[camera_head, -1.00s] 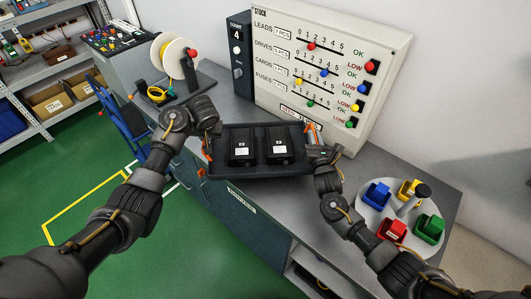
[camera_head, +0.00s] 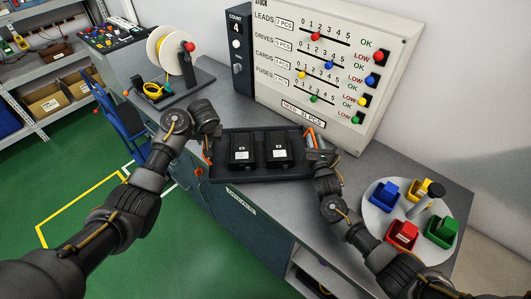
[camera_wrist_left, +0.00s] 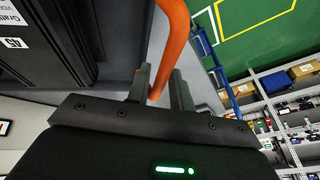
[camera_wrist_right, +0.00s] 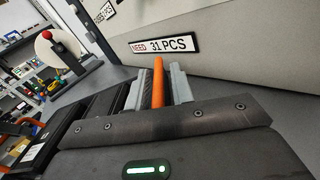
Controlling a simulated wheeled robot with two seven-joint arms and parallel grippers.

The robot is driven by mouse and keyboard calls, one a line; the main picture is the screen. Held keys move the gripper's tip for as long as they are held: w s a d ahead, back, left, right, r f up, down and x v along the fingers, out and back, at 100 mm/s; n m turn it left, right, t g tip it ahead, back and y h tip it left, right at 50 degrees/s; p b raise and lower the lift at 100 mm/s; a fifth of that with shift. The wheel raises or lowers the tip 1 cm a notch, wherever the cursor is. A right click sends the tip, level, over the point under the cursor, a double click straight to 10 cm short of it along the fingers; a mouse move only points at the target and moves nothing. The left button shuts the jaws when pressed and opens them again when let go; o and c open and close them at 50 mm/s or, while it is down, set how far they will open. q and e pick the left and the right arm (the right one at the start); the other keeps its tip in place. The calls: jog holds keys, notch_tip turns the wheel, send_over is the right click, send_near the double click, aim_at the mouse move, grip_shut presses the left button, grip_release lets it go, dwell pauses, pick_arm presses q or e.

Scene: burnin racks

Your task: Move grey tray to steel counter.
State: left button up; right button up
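The dark grey tray (camera_head: 263,178) is in the middle of the head view, over the front part of the steel counter (camera_head: 367,163), and looks level. I cannot tell if it touches the counter. Two black boxes (camera_head: 243,152) with white labels stand in it. My left gripper (camera_wrist_left: 163,88) has its fingers on both sides of the orange handle (camera_wrist_left: 172,30) at the tray's left end. My right gripper (camera_wrist_right: 159,88) is shut on the orange handle (camera_wrist_right: 158,72) at the right end. In the head view the grippers partly hide both handles.
A stock panel (camera_head: 335,75) stands behind the tray. A round turntable (camera_head: 380,222) with coloured bins is on the counter at right. A cable spool (camera_head: 168,58) stands at left. A blue chair (camera_head: 122,125) is left of the counter. Bare counter shows between tray and turntable.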

pick_arm(q)
jog(key=shift+o, duration=0.7)
jog(key=shift+s+d+r, duration=0.1)
pick_arm(e)
jog(key=shift+o, duration=0.8)
jog(key=shift+s, duration=0.1)
pick_arm(q)
jog(key=shift+s+r, duration=0.2)
jog(key=shift+s, duration=0.05)
pick_arm(e)
jog(key=shift+s+r, duration=0.25)
pick_arm(q)
jog(key=shift+d, duration=0.15)
pick_arm(e)
jog(key=shift+w+f, duration=0.1)
jog(key=shift+a, duration=0.1)
jog(key=s, duration=0.8)
jog(key=s+d, duration=0.1)
jog(key=s, duration=0.3)
pick_arm(q)
jog(key=v, duration=1.2)
jog(key=shift+f, duration=0.1)
